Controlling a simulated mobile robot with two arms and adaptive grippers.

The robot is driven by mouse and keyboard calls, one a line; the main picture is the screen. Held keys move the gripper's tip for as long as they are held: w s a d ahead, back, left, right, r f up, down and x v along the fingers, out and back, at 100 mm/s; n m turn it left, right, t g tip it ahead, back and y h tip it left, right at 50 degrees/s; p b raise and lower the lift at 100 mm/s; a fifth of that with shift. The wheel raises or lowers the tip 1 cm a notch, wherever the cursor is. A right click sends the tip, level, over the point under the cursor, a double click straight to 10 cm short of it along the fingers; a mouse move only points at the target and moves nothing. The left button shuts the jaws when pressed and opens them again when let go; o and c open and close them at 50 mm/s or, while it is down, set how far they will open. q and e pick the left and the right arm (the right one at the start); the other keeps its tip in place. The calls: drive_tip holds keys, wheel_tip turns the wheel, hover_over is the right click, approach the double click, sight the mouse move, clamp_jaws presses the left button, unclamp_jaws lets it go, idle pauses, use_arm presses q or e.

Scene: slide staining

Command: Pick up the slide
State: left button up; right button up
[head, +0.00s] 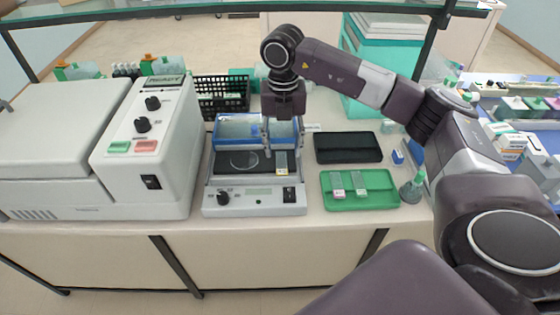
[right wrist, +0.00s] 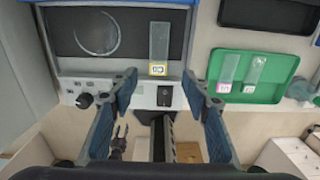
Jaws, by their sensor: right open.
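A clear glass slide with a yellow-edged label (head: 281,163) lies on the dark plate of the grey bench device (head: 255,201), right of a ring mark. It also shows in the right wrist view (right wrist: 159,48). My right gripper (head: 283,145) points down over the device, near the slide. In the right wrist view its two fingers (right wrist: 160,88) are wide apart with nothing between them, and the slide lies beyond the fingertips. Two more slides, one with a pink label (head: 338,185) and one with a pale label (head: 360,184), lie in the green tray (head: 384,203). My left gripper is not visible.
A large white machine with knobs (head: 153,150) stands close on the left. A black basket (head: 222,95) is behind the device. A black tray (head: 347,147) and a green bottle (head: 412,189) are to the right. A glass shelf (head: 200,8) crosses above.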

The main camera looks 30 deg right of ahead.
sight(282, 169)
wheel_tip(282, 169, down, 5)
drive_tip(key=p, duration=0.2)
drive_tip(key=shift+a+f+p, duration=0.1)
drive_tip(key=shift+f+p, duration=0.1)
drive_tip(key=shift+p, duration=0.1)
drive_tip(key=shift+f, duration=0.5)
clamp_jaws()
